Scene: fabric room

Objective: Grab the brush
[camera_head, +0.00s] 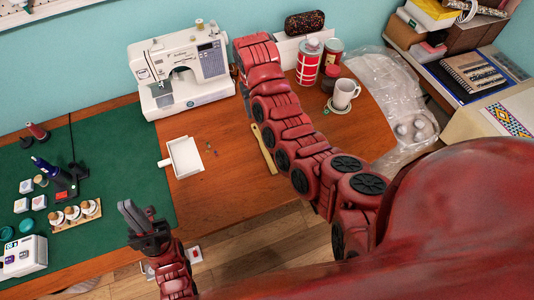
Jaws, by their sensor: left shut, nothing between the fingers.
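I cannot make out a brush for certain in the head view. A thin pale wooden strip (264,150) lies on the brown tabletop, partly hidden by my red right arm; I cannot tell whether it is a brush handle or a ruler. My left gripper (134,212) is shut and empty, near the front edge of the table by the green mat. My right arm reaches across the table toward the back, beside the sewing machine. Its gripper does not show.
A white sewing machine (180,72) stands at the back. A white tray (183,157) lies on the table. The green mat (107,160) holds spools and small boxes at left. A red bottle (308,65) and a white mug (345,93) stand right of my right arm.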

